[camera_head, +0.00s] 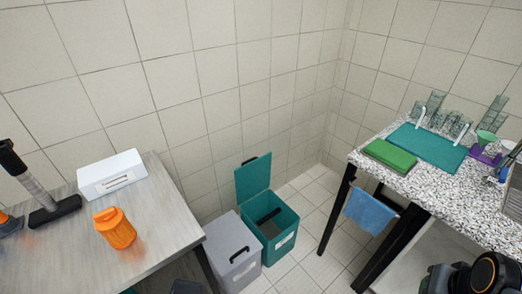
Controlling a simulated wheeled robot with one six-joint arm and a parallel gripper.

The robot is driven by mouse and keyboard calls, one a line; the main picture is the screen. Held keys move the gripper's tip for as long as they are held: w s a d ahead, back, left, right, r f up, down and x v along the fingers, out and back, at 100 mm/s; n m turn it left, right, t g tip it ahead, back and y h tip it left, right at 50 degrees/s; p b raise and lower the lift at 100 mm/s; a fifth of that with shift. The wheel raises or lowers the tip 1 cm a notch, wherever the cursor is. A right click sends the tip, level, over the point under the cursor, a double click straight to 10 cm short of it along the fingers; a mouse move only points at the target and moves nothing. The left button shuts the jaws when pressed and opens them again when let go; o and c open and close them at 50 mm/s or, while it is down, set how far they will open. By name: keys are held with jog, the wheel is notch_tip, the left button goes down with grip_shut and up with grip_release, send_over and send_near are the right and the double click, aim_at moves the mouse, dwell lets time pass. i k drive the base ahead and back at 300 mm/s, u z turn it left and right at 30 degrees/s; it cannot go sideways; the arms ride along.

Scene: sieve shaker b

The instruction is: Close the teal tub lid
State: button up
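The teal tub (280,243) stands on the tiled floor between the two tables, with a white label on its front. Its teal lid (253,180) is open and stands roughly upright at the tub's back edge, leaning a little. A small dark handle shows near the lid's top edge. The inside of the tub is partly visible and dark, with a dark shape in it that I cannot make out. My gripper is not in view.
A grey tub (232,252) with a shut lid and black handle stands close to the teal tub's left. The left table (165,235) holds an orange jar (115,229) and a white box (112,175). The granite-topped table (480,200) stands right, with a blue cloth (371,209) hanging below it.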

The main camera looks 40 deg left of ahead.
aim_at(253, 177)
jog(key=u, duration=0.3)
jog(key=i, duration=0.9)
jog(key=u, duration=1.3)
jog(key=i, duration=0.75)
jog(key=u, duration=0.85)
